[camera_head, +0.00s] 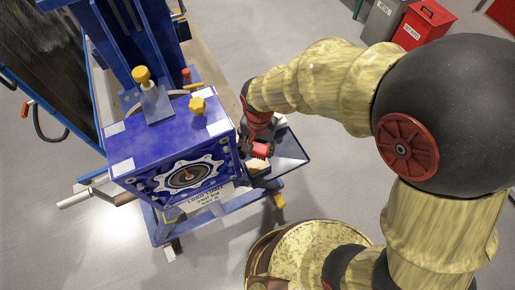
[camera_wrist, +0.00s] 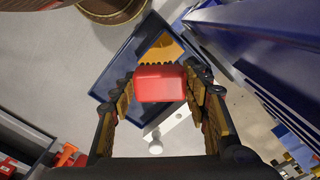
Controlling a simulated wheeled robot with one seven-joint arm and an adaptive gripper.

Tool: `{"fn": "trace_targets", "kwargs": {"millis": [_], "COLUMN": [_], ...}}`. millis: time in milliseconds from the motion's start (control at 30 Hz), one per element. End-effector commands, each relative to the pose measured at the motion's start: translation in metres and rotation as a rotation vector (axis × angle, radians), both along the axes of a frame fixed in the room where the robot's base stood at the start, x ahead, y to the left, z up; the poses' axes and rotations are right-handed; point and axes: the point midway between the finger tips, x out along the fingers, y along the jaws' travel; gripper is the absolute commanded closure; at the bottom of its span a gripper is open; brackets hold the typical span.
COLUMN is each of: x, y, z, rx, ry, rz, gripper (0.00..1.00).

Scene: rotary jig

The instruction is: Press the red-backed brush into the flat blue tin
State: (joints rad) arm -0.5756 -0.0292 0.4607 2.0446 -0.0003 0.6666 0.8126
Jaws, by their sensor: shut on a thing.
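The red-backed brush (camera_wrist: 160,83) is between the fingers of my gripper (camera_wrist: 160,92) in the wrist view, with dark bristles along its far edge. In the head view the red back of the brush (camera_head: 260,150) shows just below my gripper (camera_head: 262,143). The flat blue tin (camera_wrist: 112,82) lies beneath the brush, its rim visible around it; it also shows in the head view (camera_head: 291,152). A tan-orange patch (camera_wrist: 166,48) shows inside the tin beyond the brush. Whether the brush touches it I cannot tell.
A big blue machine (camera_head: 150,165) with a gear dial and yellow knobs stands close left of my gripper. A blue frame (camera_head: 205,217) runs below it. Grey and red bins (camera_head: 424,22) stand at the back right. The floor to the right is mostly clear.

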Motion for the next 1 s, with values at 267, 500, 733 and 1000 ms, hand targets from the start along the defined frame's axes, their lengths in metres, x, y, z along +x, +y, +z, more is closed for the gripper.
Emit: {"fn": "trace_targets", "kwargs": {"millis": [267, 500, 733, 1000], "x": [-0.005, -0.005, -0.005, -0.005], "y": [0.003, 0.003, 0.003, 0.003], "z": [-0.008, -0.030, -0.052, -0.059], "rx": [0.000, 0.001, 0.000, 0.001], "ry": [0.000, 0.000, 0.000, -0.001], "rz": [-0.008, -0.007, -0.007, -0.007], "gripper": [0.74, 0.74, 0.74, 0.74]}}
